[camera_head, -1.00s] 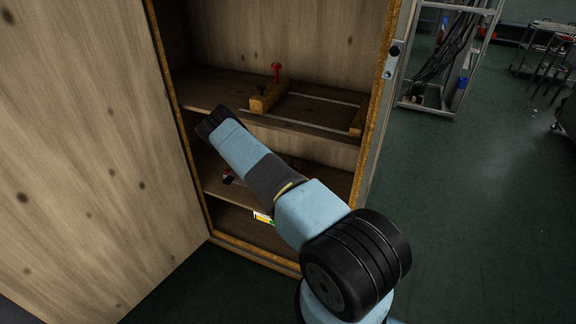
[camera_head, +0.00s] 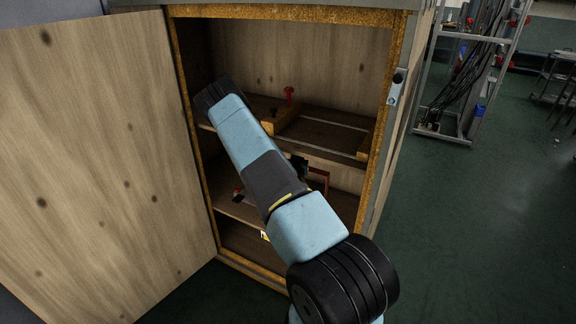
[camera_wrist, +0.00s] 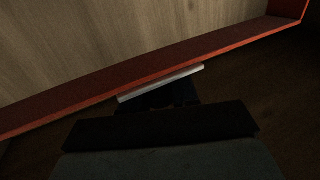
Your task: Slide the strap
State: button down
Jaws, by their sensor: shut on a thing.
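In the wrist view a pale strip (camera_wrist: 160,83), apparently the strap, lies along the lower edge of a dark red bar (camera_wrist: 95,95). The dark tips of my gripper (camera_wrist: 165,97) are shut on the strip; their exact contact is in shadow. In the head view my blue and black arm reaches into an open wooden cabinet (camera_head: 285,14) and covers much of the middle shelf. A reddish frame (camera_head: 319,177) shows at the arm's right side on that shelf. The gripper is not clearly seen there.
The upper shelf holds a wooden block (camera_head: 281,120) with a red-headed peg (camera_head: 289,94) and pale rails. The cabinet door (camera_head: 90,170) stands open at left. A small red and black item (camera_head: 238,195) lies left of my arm. Floor (camera_head: 470,220) at right is clear.

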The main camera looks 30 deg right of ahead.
jog(key=shift+w+d+r, duration=0.1)
jog(key=shift+w+r, duration=0.05)
jog(key=shift+r, duration=0.45)
jog(key=c, duration=0.9)
grip_release()
jog(key=shift+f, duration=0.15)
jog(key=shift+a, duration=0.2)
jog(key=v, duration=1.3)
jog(key=shift+s+a, duration=0.15)
jog(key=shift+s, duration=0.1)
jog(key=shift+f, duration=0.1)
